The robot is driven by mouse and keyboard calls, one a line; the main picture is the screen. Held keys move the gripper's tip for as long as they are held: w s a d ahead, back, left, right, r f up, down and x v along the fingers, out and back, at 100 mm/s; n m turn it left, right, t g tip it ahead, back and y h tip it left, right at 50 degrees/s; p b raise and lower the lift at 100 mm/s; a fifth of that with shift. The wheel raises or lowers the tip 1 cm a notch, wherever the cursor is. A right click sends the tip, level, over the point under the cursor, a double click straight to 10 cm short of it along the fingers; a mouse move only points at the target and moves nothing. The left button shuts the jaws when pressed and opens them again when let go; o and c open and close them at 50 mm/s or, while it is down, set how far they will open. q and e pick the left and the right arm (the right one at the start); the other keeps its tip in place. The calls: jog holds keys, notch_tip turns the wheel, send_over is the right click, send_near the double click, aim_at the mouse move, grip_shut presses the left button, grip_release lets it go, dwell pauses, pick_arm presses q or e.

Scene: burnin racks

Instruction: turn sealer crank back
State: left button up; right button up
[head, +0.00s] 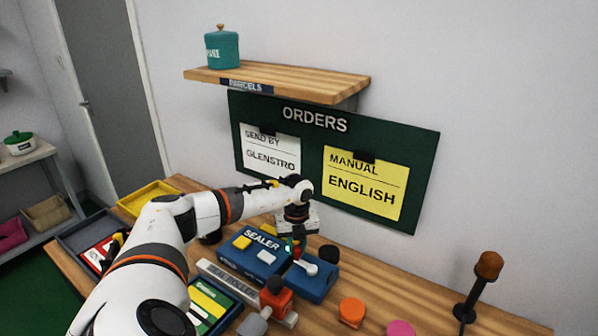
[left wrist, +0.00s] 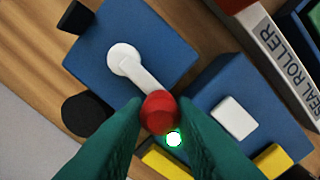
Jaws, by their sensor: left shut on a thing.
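The blue sealer (head: 254,254) stands on the wooden bench below the orders board. Its white crank (head: 308,267) lies on the blue block at its right side. In the left wrist view the crank arm (left wrist: 140,75) runs from a round white hub (left wrist: 123,58) to a red knob (left wrist: 159,111). My left gripper (left wrist: 160,122) is shut on the red knob, its green fingers on both sides of it. In the head view my left gripper (head: 294,246) points down over the sealer and partly hides the knob. My right gripper is not in view.
A seal roller strip (head: 230,282) lies in front of the sealer, with a red-orange block (head: 276,297) near its end. A wooden shelf (head: 320,85) overhangs the board.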

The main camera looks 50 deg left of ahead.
pick_arm(q)
jog(key=shift+s+n, duration=0.15)
jog(key=shift+n, duration=0.25)
jog(key=o, duration=1)
notch_tip(320, 180, up, 12)
jog(key=shift+r+b, duration=0.1)
jog(key=shift+b, duration=0.8)
